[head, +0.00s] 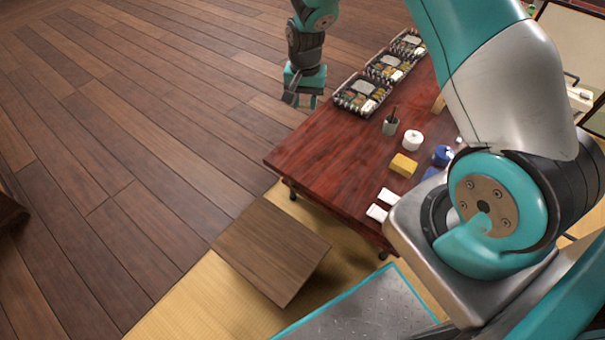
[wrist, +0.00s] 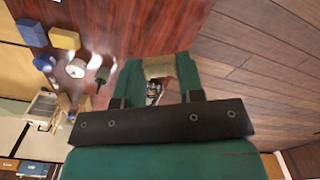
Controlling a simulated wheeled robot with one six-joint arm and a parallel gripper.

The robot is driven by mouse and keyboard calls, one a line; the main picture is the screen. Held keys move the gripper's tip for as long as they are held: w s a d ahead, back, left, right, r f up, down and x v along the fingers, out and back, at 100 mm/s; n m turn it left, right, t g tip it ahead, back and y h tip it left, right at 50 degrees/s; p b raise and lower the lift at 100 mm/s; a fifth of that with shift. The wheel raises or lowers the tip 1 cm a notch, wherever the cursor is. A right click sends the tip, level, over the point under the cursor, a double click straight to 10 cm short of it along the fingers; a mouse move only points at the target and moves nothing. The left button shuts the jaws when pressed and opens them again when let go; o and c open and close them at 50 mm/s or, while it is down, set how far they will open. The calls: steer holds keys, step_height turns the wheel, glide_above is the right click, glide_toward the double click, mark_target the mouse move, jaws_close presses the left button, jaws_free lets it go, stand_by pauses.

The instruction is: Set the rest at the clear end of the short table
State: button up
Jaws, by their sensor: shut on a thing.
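My gripper (head: 303,101) hangs near the far left edge of the dark red table (head: 310,155). In the wrist view its green fingers (wrist: 158,72) are shut on a small tan block, which I take to be the rest (wrist: 158,67). The rest is held up at the fingertips, and I cannot make it out in the head view. The near left end of the red table is bare. A small square brown table (head: 270,250) stands in front of it with an empty top. I cannot tell for sure which one is the short table.
Lunch boxes (head: 361,96) line the red table's far side, close to my gripper. A cup with sticks (head: 390,125), a white round pot (head: 412,140), a yellow block (head: 403,165), blue items (head: 442,155) and white pieces (head: 377,213) stand to the right.

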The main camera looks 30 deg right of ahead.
mark_target(302, 158)
steer(key=w+d+f+m+b, duration=0.3)
steer(key=w+f+m+b, duration=0.3)
steer(key=f+b, duration=0.6)
steer(key=f, duration=0.4)
steer(key=f+b, duration=0.3)
steer(key=f, duration=0.3)
steer(key=f+b, duration=0.2)
steer(key=f, duration=0.4)
steer(key=shift+w+a+f+b, duration=0.1)
steer(key=shift+a+f+b, duration=0.2)
steer(key=shift+b, duration=0.1)
steer(key=shift+f, duration=0.15)
steer(key=o, duration=0.9)
